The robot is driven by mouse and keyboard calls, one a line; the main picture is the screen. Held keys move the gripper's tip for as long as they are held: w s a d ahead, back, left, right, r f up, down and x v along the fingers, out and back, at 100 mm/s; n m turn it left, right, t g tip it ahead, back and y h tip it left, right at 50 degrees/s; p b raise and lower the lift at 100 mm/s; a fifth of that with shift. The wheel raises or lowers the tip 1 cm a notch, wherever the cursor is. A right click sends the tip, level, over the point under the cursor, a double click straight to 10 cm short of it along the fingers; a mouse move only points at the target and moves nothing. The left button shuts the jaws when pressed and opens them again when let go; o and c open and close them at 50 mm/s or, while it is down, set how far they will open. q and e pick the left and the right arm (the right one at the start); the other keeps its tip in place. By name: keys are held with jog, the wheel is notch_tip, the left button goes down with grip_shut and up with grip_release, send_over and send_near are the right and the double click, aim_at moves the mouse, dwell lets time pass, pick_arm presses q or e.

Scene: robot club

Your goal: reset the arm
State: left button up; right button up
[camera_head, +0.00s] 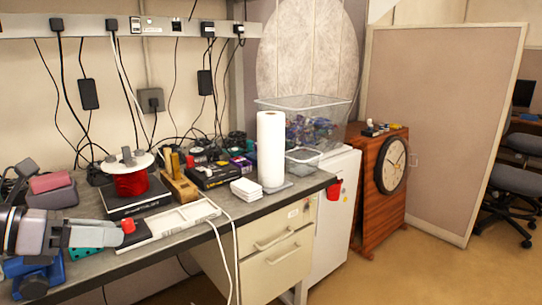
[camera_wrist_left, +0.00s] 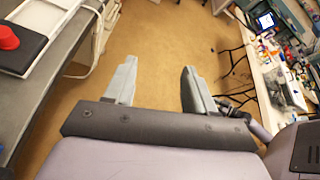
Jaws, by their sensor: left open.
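My left gripper (camera_head: 95,235) comes in from the left in the head view, over the front edge of the workbench (camera_head: 258,212). In the left wrist view my left gripper (camera_wrist_left: 158,78) has its two grey fingers wide apart, with only brown floor (camera_wrist_left: 165,35) showing between them. It holds nothing. In the head view a red object (camera_head: 128,225) shows just past the finger, but I cannot tell the gap between them. My right gripper is in neither view.
The bench carries a red wire spool (camera_head: 132,184), a paper towel roll (camera_head: 271,150), white boxes (camera_head: 247,188) and a long white tray (camera_head: 180,220). A wooden cabinet with a clock (camera_head: 391,165) stands at right. Open floor (camera_head: 425,270) lies in front.

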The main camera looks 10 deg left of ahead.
pick_arm(q)
jog(key=d+f+n+t+y, duration=0.15)
jog(key=d+f+n, duration=0.25)
jog(key=f+n, duration=0.65)
jog(key=d+f+n+t, duration=0.2)
jog(key=d+f+n, duration=0.2)
jog(key=f+n, duration=0.65)
jog(key=s+d+f+n+g+y, duration=0.1)
jog(key=s+d+f+n+y, duration=0.1)
jog(key=s+f+n, duration=0.4)
jog(key=s+d+f+n+g+y, duration=0.1)
jog(key=s+d+f+n+y, duration=0.2)
jog(key=s+f+n, duration=0.3)
notch_tip(320, 180, down, 6)
jog(key=d+n, duration=0.1)
jog(key=n, duration=0.4)
jog(key=shift+s+r+n+g+y, duration=0.25)
jog(key=shift+s+n+g+y, duration=0.05)
jog(key=shift+s+g+y, duration=0.1)
